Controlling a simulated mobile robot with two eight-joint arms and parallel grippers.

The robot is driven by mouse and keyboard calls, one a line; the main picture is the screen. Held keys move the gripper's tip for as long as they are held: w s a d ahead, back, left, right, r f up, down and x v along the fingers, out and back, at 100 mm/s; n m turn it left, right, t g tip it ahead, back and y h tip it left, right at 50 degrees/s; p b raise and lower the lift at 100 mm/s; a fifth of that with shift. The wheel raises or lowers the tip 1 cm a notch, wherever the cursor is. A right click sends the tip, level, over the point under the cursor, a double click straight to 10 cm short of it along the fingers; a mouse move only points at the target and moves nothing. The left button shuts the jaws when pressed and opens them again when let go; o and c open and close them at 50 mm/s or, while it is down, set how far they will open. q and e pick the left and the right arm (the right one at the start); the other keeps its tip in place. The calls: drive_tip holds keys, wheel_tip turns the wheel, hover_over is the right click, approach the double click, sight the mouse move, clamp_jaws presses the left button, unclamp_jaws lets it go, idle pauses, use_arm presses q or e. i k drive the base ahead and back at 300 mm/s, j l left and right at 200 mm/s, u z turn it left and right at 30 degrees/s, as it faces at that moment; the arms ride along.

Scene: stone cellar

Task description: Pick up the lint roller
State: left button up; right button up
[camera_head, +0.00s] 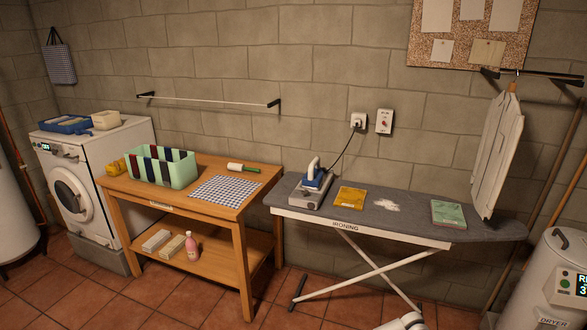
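The lint roller (243,168) lies on its side on the wooden table, near its back edge. Neither of my grippers shows in the head view. A white piece at the bottom edge appears to be part of my own arm.
The wooden table (251,204) has boxes and a pink bottle (192,246) on its lower shelf. To its right stands the ironing board (408,219) with an iron (315,178) and folded cloths. A wall rail (210,102) hangs above the table. Tiled floor lies clear in front.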

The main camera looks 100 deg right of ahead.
sight(232, 166)
drive_tip(key=z, duration=3.05)
